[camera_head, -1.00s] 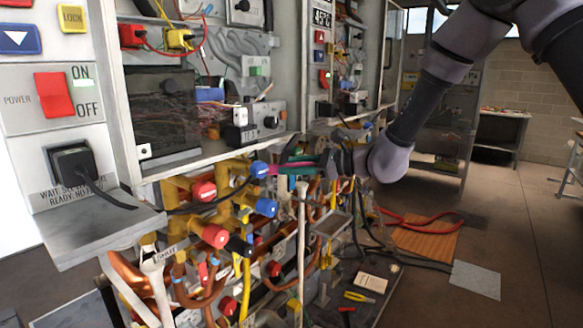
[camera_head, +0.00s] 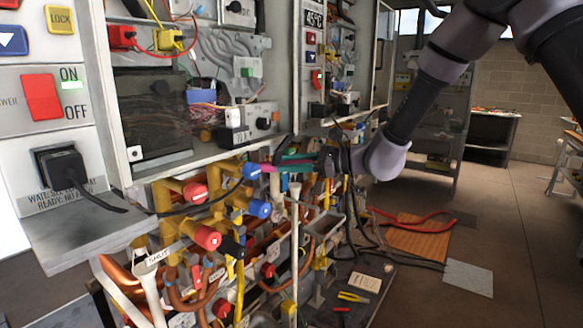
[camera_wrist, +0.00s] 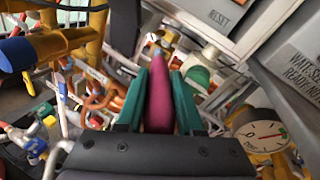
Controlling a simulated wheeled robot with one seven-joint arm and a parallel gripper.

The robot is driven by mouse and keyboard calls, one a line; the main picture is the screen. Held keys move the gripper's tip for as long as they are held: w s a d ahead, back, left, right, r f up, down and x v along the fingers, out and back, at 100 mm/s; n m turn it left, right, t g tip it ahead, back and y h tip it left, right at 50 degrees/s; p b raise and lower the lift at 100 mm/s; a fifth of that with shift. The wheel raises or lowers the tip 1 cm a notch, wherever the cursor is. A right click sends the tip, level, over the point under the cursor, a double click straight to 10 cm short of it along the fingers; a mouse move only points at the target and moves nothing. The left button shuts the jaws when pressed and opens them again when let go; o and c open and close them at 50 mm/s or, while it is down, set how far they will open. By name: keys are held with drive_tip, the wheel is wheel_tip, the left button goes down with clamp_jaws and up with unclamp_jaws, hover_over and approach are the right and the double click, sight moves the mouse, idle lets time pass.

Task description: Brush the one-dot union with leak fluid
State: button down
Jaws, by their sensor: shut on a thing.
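My gripper (camera_head: 288,162) has teal-green fingers and is beside the pipework under the heater cabinets. In the wrist view, my gripper (camera_wrist: 160,95) is shut on a magenta handle, seemingly the brush (camera_wrist: 158,98). Its pale bluish tip points away from me toward the pipes. In the head view, the magenta part of the brush (camera_head: 268,168) shows near a blue valve cap (camera_head: 251,171); I cannot tell whether they touch. Copper pipes and fittings (camera_wrist: 103,100) lie beyond the fingers. I cannot make out dot marks or tell which union is the one-dot union.
Yellow valve bodies with red caps (camera_head: 207,237) and blue caps crowd the near side. A white upright pipe (camera_head: 295,250) stands below my gripper. A round gauge (camera_wrist: 262,133) is at the lower right of the wrist view. Open floor (camera_head: 520,220) lies to the right.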

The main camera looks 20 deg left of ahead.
drive_tip(key=shift+s+a+f, duration=0.1)
drive_tip(key=shift+s, duration=0.35)
drive_tip(key=shift+s+a+f, duration=0.1)
drive_tip(key=shift+s, duration=0.35)
drive_tip(key=shift+s+d+f, duration=0.1)
drive_tip(key=shift+s+d, duration=0.2)
drive_tip(key=shift+d, duration=0.65)
drive_tip(key=shift+s+d+r, duration=0.1)
drive_tip(key=shift+s+d, duration=0.2)
drive_tip(key=shift+d, duration=0.65)
drive_tip(key=shift+s+d+f, duration=0.1)
drive_tip(key=shift+s+d, duration=0.2)
drive_tip(key=shift+d, duration=0.65)
drive_tip(key=shift+s+d, duration=0.25)
drive_tip(key=shift+d, duration=0.45)
drive_tip(key=shift+s+d, duration=0.2)
drive_tip(key=shift+d, duration=0.5)
